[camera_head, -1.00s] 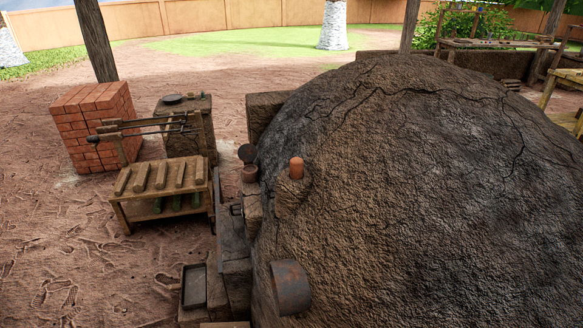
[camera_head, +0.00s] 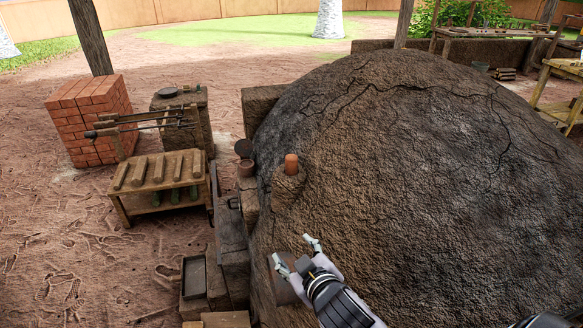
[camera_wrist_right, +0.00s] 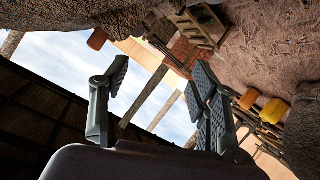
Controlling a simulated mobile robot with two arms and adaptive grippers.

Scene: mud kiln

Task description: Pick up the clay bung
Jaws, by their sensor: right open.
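The clay bung (camera_head: 291,164) is a short orange-brown cylinder standing upright in a raised collar (camera_head: 288,188) on the left flank of the dark, cracked mud kiln (camera_head: 400,170). An orange cylinder that looks like the bung shows at upper left in the right wrist view (camera_wrist_right: 97,39), against the kiln wall. My right gripper (camera_head: 293,250) is open and empty in front of the kiln, below the bung in the head view and apart from it. Its two spread fingers also show in the wrist view (camera_wrist_right: 160,80). My left gripper is not in view.
A wooden rack (camera_head: 160,175), a brick stack (camera_head: 88,115) and a shallow tray (camera_head: 194,277) are farther left. The air around the bung looks clear.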

